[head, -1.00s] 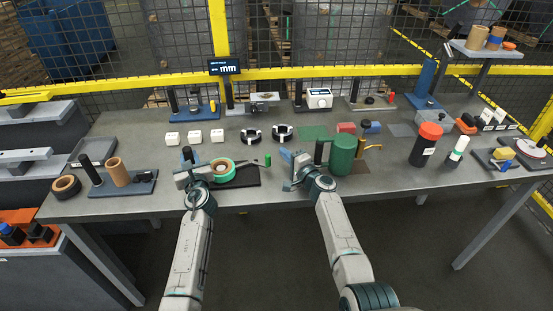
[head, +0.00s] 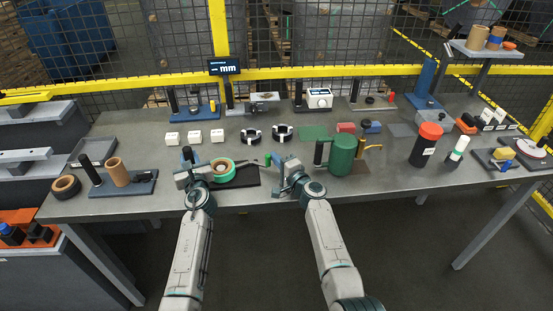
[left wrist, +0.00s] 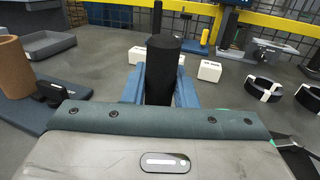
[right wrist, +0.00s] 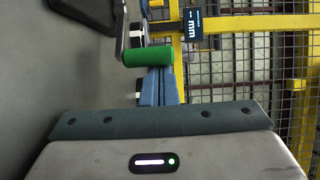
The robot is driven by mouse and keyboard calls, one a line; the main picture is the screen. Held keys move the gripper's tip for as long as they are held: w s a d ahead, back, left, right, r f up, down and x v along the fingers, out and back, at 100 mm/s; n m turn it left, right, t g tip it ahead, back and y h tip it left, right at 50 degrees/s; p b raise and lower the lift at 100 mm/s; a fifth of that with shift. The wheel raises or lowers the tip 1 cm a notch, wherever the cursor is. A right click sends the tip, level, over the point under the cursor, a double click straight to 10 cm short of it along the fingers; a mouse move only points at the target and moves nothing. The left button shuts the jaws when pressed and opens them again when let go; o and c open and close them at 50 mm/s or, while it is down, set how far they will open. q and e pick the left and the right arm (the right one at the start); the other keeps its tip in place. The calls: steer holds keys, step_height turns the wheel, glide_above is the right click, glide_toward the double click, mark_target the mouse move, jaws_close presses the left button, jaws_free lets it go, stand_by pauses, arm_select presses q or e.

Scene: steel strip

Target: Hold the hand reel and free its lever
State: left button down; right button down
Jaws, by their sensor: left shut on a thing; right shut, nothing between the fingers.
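The hand reel, with a turquoise ring (head: 222,171), rests on a black base at the table's front. My left gripper (head: 188,161) is shut on its upright black handle; this handle (left wrist: 163,66) stands between the blue fingers in the left wrist view. The lever (head: 250,163) reaches right from the reel to a green grip (head: 267,159). My right gripper (head: 279,161) is shut and empty just right of that grip. In the right wrist view, the green grip (right wrist: 148,56) lies across the tips of the shut fingers (right wrist: 157,86); I cannot tell whether they touch.
A large green cylinder (head: 342,155) with a black handle and brass crank stands right of my right gripper. White blocks (head: 194,137) and two black-and-white rings (head: 282,132) lie behind the reel. A brown roll (head: 118,172) stands on a blue base at left.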

steer(key=shift+s+a, duration=0.25)
steer(key=shift+s, duration=0.3)
steer(key=shift+s+a, duration=0.25)
steer(key=shift+s, duration=0.25)
steer(key=shift+d, duration=0.1)
steer(key=shift+w+d, duration=0.2)
steer(key=d, duration=0.1)
steer(key=w+d, duration=0.1)
steer(key=d, duration=0.1)
steer(key=shift+w, duration=0.15)
steer(key=s+d, duration=0.2)
steer(key=s, duration=0.7)
steer(key=s+d, duration=0.2)
steer(key=s, duration=0.8)
steer(key=shift+d, duration=0.35)
